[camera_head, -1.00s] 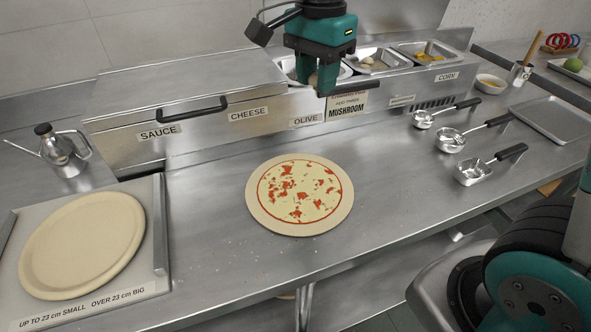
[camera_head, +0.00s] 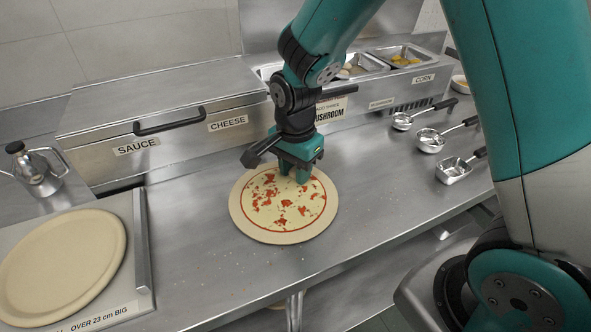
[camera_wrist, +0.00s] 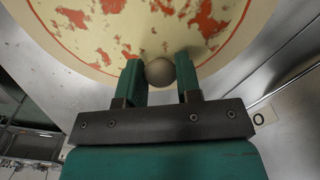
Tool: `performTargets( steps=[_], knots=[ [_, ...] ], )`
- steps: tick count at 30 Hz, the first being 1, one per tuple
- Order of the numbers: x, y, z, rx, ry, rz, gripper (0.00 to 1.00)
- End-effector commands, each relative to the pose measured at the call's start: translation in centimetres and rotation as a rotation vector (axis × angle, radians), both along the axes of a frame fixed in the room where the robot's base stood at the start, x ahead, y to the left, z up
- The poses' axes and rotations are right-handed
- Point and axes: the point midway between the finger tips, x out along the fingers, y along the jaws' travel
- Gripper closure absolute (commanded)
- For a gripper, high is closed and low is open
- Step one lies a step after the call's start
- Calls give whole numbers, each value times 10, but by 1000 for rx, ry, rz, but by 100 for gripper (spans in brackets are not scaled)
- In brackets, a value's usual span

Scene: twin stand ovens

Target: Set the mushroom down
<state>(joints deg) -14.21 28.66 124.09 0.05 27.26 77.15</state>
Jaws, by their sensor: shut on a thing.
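In the wrist view the mushroom (camera_wrist: 160,72) is a pale, round, beige piece between the two green fingers. My gripper (camera_wrist: 160,78) is shut on it. In the head view my gripper (camera_head: 293,178) points down over the back edge of the pizza (camera_head: 284,206), and the mushroom is hidden there. The pizza is a round pale base with a red sauce ring, pale cheese and red patches. It lies on the steel counter. I cannot tell whether the mushroom touches the pizza.
A topping rail with steel pans (camera_head: 405,56) runs along the back. Several steel scoops (camera_head: 453,170) lie at the right. A large bare dough round (camera_head: 62,262) lies on a board at the left, with an oil can (camera_head: 38,172) behind it.

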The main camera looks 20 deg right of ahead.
Motion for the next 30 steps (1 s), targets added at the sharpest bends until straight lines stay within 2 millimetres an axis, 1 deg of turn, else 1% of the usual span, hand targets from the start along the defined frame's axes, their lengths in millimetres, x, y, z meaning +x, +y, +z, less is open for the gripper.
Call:
performTargets(
  steps=[2, 8, 12, 13, 14, 15, 16, 25, 28, 30],
  knots=[
    [0, 0, -4, 0, -1, 0, 81],
    [0, 0, -4, 1, -2, 0, 81],
    [0, 0, -8, 0, -1, 0, 81],
    [0, 0, -8, 0, -1, 0, 66],
    [0, 0, -7, 0, -1, 0, 59],
    [0, 0, -7, 0, -1, 0, 50],
    [0, 0, -7, 0, -1, 0, 43],
    [0, 0, -5, 1, -2, 0, 43],
    [1, 0, 3, 1, -4, 0, 43],
    [1, 0, 15, 2, -6, 0, 43]
  ],
)
